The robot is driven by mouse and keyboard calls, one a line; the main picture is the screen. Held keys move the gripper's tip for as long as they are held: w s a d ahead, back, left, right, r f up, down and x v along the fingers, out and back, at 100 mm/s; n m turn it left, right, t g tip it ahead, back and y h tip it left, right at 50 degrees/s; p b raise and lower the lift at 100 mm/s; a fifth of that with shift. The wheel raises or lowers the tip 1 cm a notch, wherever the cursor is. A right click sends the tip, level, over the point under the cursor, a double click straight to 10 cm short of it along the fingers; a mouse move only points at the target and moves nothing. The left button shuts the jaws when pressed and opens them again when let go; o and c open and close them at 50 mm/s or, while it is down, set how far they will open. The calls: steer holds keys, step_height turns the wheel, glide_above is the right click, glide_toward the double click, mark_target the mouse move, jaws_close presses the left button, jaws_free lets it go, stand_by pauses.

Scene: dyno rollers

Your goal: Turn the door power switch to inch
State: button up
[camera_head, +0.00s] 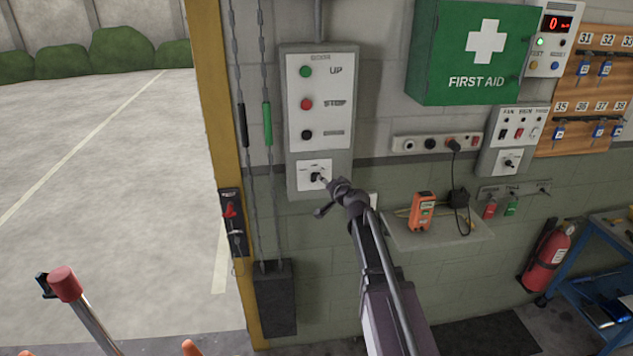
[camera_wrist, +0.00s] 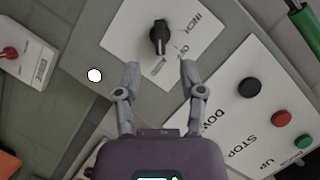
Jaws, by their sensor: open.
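The door power switch is a black rotary knob (camera_head: 316,177) on a white plate low on the grey door control panel (camera_head: 293,124). In the wrist view the knob (camera_wrist: 159,37) stands ahead of my fingertips, with INCH and other lettering, partly unreadable, beside it. My gripper (camera_head: 323,197) is just in front of the plate, slightly right of and below the knob. In the wrist view my gripper (camera_wrist: 160,75) is open, its two fingers apart and empty, with the knob beyond the gap. The fingers appear clear of the knob.
Green UP (camera_head: 306,71), red STOP (camera_head: 306,104) and black DOWN (camera_head: 306,135) buttons sit above the switch. Chains (camera_head: 265,110) hang to the left. A shelf (camera_head: 440,238) with an orange device (camera_head: 422,211) is on the right, below a socket strip (camera_head: 436,144).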

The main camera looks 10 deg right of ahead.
mark_target(316, 176)
steer(key=shift+b+x, duration=0.7)
steer(key=shift+x, duration=2.7)
jaws_close()
